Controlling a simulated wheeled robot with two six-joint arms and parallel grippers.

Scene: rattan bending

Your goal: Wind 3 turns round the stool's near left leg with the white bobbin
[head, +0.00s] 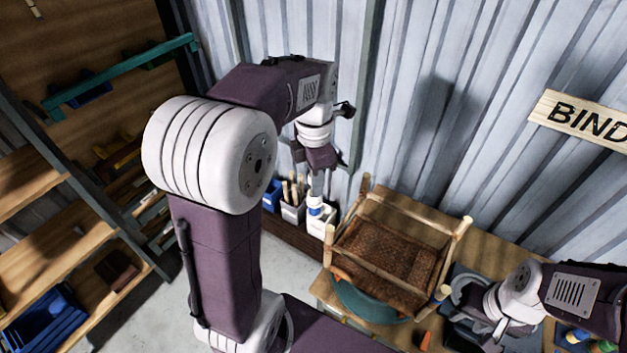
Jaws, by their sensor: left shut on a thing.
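The stool (372,262) stands on the wooden bench with its woven brown panel facing up and pale-tipped leg ends at its corners. Its near left leg (328,250) is the post at the left corner. My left gripper (317,188) is left of the stool, beside the wall, and shut on what looks like the white bobbin (315,202). The bobbin is small, with blue below the white, and is apart from the leg. My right gripper (498,334) is low at the right, right of the stool; its fingers are too unclear to judge.
White bins (318,222) and a blue bin (271,195) stand behind the bench's left end, below my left gripper. A teal round thing (368,303) lies under the stool's near side. An orange piece (425,340) lies in front. A corrugated wall (420,120) closes the back.

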